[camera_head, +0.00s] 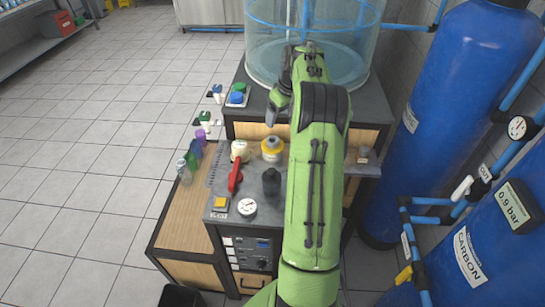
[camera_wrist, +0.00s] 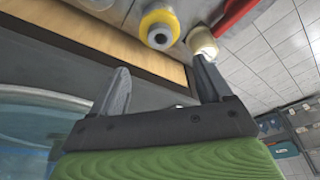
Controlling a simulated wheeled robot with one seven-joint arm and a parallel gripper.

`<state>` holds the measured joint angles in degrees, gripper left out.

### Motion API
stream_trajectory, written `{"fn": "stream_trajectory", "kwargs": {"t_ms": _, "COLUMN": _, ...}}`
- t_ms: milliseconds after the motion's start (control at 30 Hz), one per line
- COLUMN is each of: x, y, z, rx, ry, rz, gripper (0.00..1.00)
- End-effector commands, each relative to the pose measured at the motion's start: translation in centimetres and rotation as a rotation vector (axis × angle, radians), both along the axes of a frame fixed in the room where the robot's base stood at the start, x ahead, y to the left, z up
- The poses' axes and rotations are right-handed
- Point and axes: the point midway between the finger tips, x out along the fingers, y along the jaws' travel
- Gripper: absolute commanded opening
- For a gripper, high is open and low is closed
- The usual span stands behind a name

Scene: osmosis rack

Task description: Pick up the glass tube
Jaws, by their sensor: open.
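No thing in view is plainly the glass tube. The likeliest candidates are a few small see-through vessels, one of them green (camera_head: 183,170), upright on the wooden-sided ledge left of the bench in the head view. My gripper (camera_head: 273,108) hangs over the bench, right of and apart from these vessels. In the wrist view my gripper (camera_wrist: 160,85) is open, with nothing held between its two grey fingers. The right fingertip overlaps a cream-coloured fitting (camera_wrist: 203,42); I cannot tell whether they touch. The candidate vessels cannot be made out in the wrist view.
A large clear tank (camera_head: 262,50) stands behind. Blue cylinders (camera_head: 460,90) block the right. Tiled floor is clear left.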

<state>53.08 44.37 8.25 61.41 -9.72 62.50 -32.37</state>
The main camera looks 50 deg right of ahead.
Motion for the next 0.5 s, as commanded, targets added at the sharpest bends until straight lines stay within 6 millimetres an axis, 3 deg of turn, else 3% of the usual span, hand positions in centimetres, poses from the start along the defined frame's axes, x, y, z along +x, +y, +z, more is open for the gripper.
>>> {"fn": "stream_trajectory", "kwargs": {"t_ms": 33, "x": 0.3, "y": 0.0, "z": -1.7, "rx": 0.004, "ry": 0.005, "rz": 0.001, "gripper": 0.78}}
{"fn": "stream_trajectory", "kwargs": {"t_ms": 200, "x": 1.4, "y": -0.1, "z": -5.5, "rx": 0.003, "ry": 0.004, "rz": 0.0, "gripper": 0.78}}
{"fn": "stream_trajectory", "kwargs": {"t_ms": 500, "x": 2.6, "y": -0.1, "z": -9.6, "rx": 0.002, "ry": 0.003, "rz": 0.001, "gripper": 0.78}}
